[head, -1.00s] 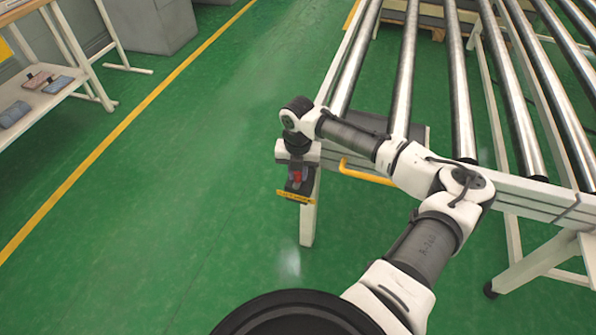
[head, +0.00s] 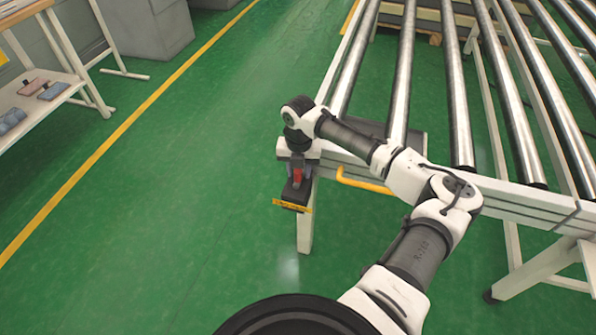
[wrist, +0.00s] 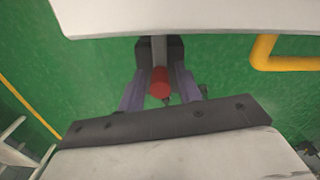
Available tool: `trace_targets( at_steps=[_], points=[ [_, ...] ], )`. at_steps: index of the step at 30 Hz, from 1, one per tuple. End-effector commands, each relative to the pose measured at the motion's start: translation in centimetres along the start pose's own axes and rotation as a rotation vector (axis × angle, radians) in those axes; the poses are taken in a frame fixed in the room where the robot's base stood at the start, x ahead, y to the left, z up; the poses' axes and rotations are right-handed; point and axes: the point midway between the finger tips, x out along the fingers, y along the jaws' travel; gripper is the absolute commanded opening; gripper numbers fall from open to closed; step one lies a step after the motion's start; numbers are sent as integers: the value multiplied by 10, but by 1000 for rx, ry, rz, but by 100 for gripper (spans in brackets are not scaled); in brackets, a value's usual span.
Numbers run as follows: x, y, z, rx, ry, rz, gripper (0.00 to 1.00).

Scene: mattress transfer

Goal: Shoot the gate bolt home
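The red bolt knob (head: 298,176) is at the near left corner of the roller conveyor frame. It sits above a dark block (head: 295,194) with a yellow label (head: 292,206). In the wrist view the red knob (wrist: 160,83) stands between the two fingers of my gripper (wrist: 160,75), close against both sides, and a grey bar shows behind it. My gripper (head: 298,172) points down at this corner in the head view and looks shut on the knob. The bolt's far end and its socket are hidden or too small to make out.
A yellow handle (head: 362,182) on the conveyor's near end is just right of my gripper; it also shows in the wrist view (wrist: 272,58). The rollers (head: 404,75) extend back and right. Open green floor lies to the left, up to a bench (head: 45,98).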

Motion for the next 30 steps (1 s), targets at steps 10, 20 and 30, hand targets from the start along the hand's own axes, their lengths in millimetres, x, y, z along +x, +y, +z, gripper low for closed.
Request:
trace_targets(
  at_steps=[10,20,30],
  points=[
    [0,1,-2,-2,6,0,43],
    [-48,1,-1,-1,3,1,43],
    [-118,1,-1,-2,3,1,43]
  ],
)
